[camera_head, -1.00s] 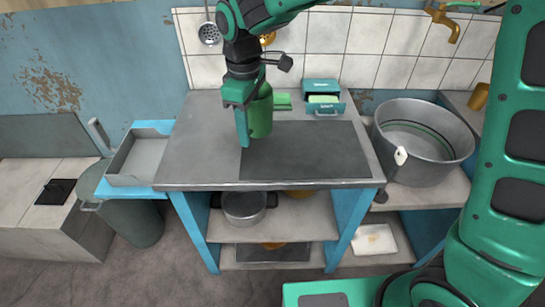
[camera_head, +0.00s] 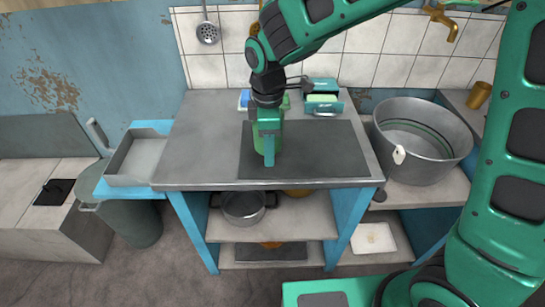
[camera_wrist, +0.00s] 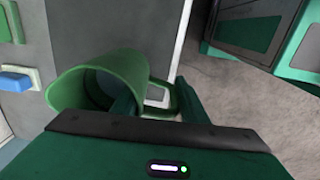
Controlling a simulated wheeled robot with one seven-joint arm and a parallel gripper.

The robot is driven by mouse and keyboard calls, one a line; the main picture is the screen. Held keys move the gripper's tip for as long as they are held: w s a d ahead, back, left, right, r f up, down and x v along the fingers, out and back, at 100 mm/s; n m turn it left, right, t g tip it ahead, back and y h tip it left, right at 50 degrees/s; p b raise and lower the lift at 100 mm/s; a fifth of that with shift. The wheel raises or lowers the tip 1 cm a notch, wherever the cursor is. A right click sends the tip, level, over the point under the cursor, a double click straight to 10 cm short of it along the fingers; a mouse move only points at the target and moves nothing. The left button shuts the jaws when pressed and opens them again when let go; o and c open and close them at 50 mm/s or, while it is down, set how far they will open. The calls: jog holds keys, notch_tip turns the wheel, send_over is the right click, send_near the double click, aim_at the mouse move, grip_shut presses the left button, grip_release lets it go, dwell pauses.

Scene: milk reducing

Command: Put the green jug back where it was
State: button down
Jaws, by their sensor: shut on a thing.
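The green jug (camera_head: 277,143) is over the left part of the dark mat (camera_head: 325,155) on the grey table, mostly hidden behind my gripper (camera_head: 269,160). I cannot tell whether its base touches the mat. In the wrist view the jug (camera_wrist: 97,66) shows its open round mouth and a handle loop to the right. My gripper (camera_wrist: 158,100) is shut on the jug at its handle side, with one finger against the mouth and the other by the handle. The exact contact is partly hidden.
At the table's back stand a teal box with an open drawer (camera_head: 324,108) and a blue item (camera_head: 244,98), partly hidden by my arm. A large metal tub (camera_head: 430,165) stands to the right, a grey tray (camera_head: 137,180) to the left. The table's left part is bare.

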jog(key=shift+w+d+f, duration=0.15)
jog(key=shift+d+f, duration=0.15)
jog(key=shift+d, duration=0.05)
jog(key=shift+f, duration=1.9)
jog(key=shift+f, duration=0.1)
jog(key=c, duration=1)
grip_release()
jog(key=shift+c, duration=0.2)
notch_tip(320, 180, up, 12)
